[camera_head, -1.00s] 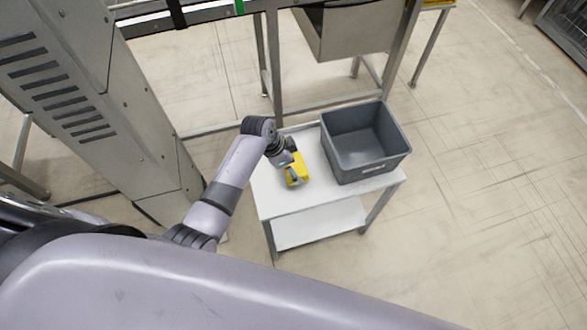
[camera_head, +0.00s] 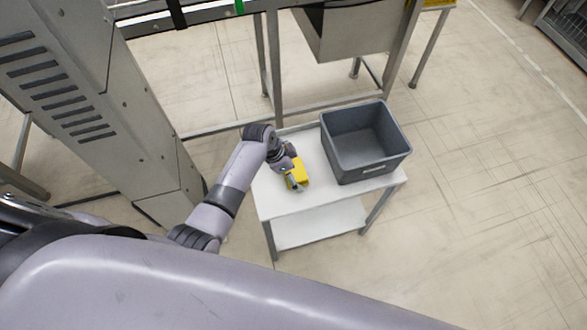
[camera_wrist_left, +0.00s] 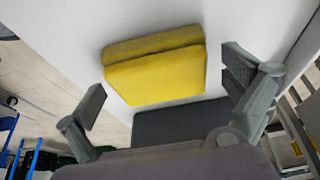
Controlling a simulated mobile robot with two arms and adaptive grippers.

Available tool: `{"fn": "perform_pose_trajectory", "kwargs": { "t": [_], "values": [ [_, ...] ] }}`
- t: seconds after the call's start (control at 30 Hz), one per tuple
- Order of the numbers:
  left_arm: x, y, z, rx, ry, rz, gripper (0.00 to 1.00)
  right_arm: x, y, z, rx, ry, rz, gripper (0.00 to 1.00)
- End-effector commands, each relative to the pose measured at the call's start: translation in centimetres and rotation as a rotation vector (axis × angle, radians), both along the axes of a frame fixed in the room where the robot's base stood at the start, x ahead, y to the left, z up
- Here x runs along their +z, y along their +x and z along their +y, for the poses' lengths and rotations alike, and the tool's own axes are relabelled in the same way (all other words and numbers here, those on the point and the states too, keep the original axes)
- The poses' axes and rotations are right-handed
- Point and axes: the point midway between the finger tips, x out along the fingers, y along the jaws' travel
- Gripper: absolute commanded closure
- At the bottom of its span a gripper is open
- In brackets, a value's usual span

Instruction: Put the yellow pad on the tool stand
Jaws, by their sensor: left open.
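The yellow pad (camera_head: 300,172) lies on the white top of a small two-level stand (camera_head: 277,209), left of a grey crate. In the left wrist view the yellow pad (camera_wrist_left: 157,75) is a thick block in front of the fingers, over the white surface (camera_wrist_left: 60,25). My left gripper (camera_head: 294,182) is at the pad's left side, partly covering it in the head view. In the left wrist view the left gripper (camera_wrist_left: 168,95) is open, its fingers apart on either side of the pad, with no clear contact. My right gripper is not in view.
An empty grey crate (camera_head: 386,163) fills the right part of the stand top. A metal frame with a hanging bin (camera_head: 350,28) is behind the stand. A large grey cabinet (camera_head: 95,95) is at the left. Open floor lies to the right.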

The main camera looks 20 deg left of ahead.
Motion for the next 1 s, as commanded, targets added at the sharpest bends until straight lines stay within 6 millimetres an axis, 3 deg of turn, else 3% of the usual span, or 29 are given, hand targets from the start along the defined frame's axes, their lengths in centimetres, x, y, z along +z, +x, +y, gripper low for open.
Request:
{"fn": "perform_pose_trajectory", "kwargs": {
  "t": [0.23,0.7,1.0],
  "values": [
    [1.6,-0.2,0.6,0.002,0.001,-0.004,0.01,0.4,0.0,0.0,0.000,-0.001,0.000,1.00],
    [9.8,-2.2,3.4,0.000,0.001,-0.002,0.01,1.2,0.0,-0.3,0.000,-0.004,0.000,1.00],
    [11.1,-2.6,3.8,0.000,0.000,0.000,0.01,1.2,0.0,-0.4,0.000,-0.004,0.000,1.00]
  ]
}}
